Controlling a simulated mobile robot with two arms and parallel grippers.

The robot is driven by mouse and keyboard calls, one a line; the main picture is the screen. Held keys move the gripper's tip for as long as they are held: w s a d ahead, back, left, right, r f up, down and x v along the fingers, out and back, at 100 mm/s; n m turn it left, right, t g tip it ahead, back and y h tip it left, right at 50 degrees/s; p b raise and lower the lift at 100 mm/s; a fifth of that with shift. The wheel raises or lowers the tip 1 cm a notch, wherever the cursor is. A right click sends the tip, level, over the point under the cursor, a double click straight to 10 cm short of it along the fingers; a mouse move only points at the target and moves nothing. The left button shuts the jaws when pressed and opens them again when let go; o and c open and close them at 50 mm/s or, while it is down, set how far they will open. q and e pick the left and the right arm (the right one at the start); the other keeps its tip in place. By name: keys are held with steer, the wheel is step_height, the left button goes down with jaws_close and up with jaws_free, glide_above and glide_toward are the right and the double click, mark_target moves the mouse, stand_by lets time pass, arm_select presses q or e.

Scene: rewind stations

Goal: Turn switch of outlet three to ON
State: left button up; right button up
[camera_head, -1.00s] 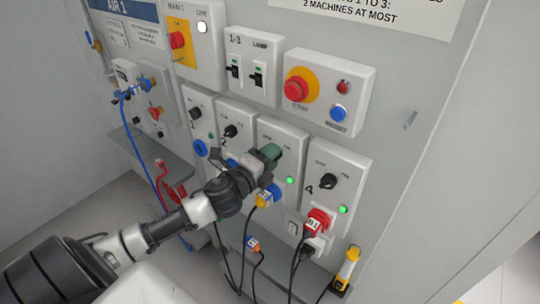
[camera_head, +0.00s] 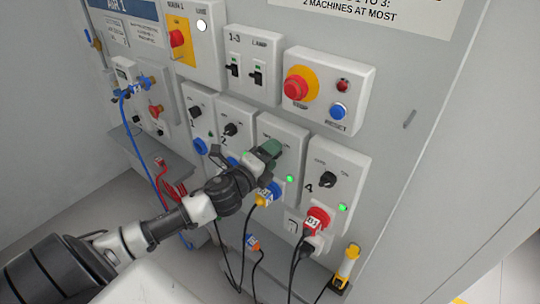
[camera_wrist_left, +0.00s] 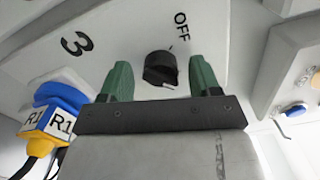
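Outlet three's white panel (camera_head: 292,140) is in the middle of the lower row, with a lit green lamp (camera_head: 289,179). My left gripper (camera_head: 270,149) is in front of it and hides its knob in the head view. In the left wrist view, the black knob (camera_wrist_left: 160,68) shows between the green fingertips of my left gripper (camera_wrist_left: 160,80). The fingers are open, with a gap on each side of the knob. The label OFF (camera_wrist_left: 181,27) and the number 3 (camera_wrist_left: 77,44) are readable; the ON label is not visible there. My right gripper is not in view.
Outlet four (camera_head: 337,172) is close on the right, with a lit green lamp and a red plug (camera_head: 316,220). A blue and yellow plug R1 (camera_wrist_left: 48,118) sits below outlet three. A red stop button (camera_head: 297,87) is above. Cables hang below.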

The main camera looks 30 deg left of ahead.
arm_select(q)
steer(key=s+b, duration=0.3)
steer(key=s, duration=0.7)
steer(key=shift+s+a, duration=0.4)
steer(key=shift+a, duration=0.05)
